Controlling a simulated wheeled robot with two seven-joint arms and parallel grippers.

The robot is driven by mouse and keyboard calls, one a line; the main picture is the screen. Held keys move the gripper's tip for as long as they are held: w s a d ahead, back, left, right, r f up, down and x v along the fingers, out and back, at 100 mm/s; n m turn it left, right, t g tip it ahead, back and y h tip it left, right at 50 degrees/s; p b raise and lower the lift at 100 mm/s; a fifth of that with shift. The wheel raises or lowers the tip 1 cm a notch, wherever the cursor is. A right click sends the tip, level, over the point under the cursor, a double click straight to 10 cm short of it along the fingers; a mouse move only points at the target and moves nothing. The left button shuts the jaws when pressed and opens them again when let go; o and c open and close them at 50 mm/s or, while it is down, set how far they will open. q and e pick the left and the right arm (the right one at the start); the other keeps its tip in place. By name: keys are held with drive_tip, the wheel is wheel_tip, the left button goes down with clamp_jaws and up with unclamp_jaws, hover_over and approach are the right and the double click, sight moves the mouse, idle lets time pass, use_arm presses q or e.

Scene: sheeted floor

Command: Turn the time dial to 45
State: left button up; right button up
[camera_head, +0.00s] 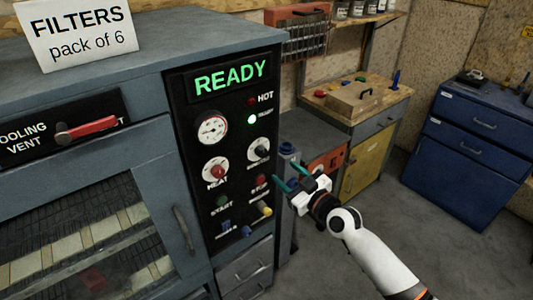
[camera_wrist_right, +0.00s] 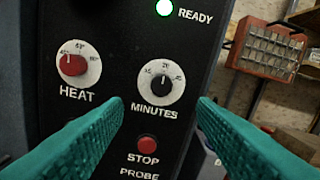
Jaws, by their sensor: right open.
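The time dial, marked MINUTES, is a black knob on a white scale on the oven's dark panel. It shows in the head view (camera_head: 260,149) and in the wrist view (camera_wrist_right: 161,86). Its pointer looks to point roughly up, towards the middle mark; the small numbers are hard to read. My right gripper (camera_head: 286,169) is open and empty, with teal fingers in front of the panel. In the wrist view its fingertips (camera_wrist_right: 160,106) are apart on either side, just below the dial, and do not appear to touch it. My left gripper is not in view.
A red HEAT dial (camera_wrist_right: 73,63) sits left of the time dial, and a red STOP button (camera_wrist_right: 147,143) below it. The display (camera_head: 230,78) reads READY. A red vent lever (camera_head: 88,130) sticks out at left. A wooden workbench (camera_head: 355,100) and blue drawers (camera_head: 465,140) stand behind.

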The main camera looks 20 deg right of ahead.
sight(264, 154)
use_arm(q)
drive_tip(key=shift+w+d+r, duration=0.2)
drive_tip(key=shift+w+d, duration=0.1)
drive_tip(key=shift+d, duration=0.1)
use_arm(e)
drive_tip(key=x, duration=1)
drive_tip(key=shift+d+f, duration=0.15)
drive_tip(key=c, duration=1)
